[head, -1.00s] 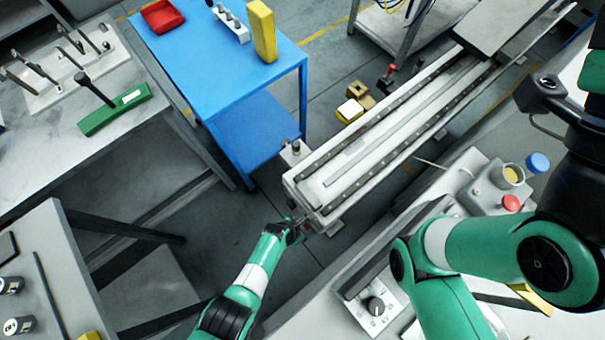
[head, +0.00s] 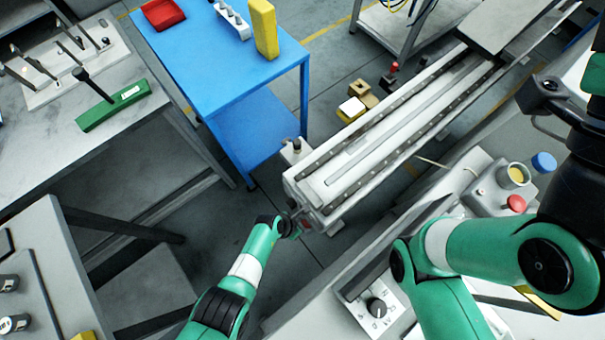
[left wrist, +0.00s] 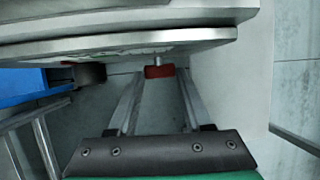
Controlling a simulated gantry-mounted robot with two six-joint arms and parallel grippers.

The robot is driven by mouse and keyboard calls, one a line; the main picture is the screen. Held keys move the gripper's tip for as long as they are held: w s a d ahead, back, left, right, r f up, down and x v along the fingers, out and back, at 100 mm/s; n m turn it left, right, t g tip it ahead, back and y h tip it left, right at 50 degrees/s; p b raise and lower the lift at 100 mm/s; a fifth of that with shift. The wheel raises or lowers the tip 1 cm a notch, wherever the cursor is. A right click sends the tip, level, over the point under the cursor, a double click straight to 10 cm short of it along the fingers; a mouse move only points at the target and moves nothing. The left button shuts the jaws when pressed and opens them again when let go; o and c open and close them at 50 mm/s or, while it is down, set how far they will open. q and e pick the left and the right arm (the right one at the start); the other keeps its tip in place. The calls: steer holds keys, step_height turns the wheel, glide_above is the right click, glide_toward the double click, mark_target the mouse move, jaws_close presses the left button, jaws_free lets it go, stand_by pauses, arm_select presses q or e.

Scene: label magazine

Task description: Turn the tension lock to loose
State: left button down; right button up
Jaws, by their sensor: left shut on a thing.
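The long pale rail unit (head: 340,180) runs from the centre to the upper right. My left gripper (head: 299,224) is at its near end, beside a small red part (head: 305,224). In the left wrist view a red block (left wrist: 159,71) on a short metal pin, apparently the tension lock, sits between the far ends of my left fingers (left wrist: 160,78). The gripper is shut on this red block, under a pale plate edge (left wrist: 120,42). I cannot read any loose or tight marking. My right gripper is outside the views.
A dial panel (head: 363,316) with a black knob (head: 377,307) is at the lower middle. A control box (head: 487,194) with a red button is at right.

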arm_select(q)
steer(key=shift+c, duration=1.6)
jaws_free()
steer(key=p+v, duration=1)
steer(key=v, duration=0.1)
steer(key=shift+r+p, duration=0.25)
steer(key=shift+p, duration=0.1)
steer(key=shift+a, duration=0.15)
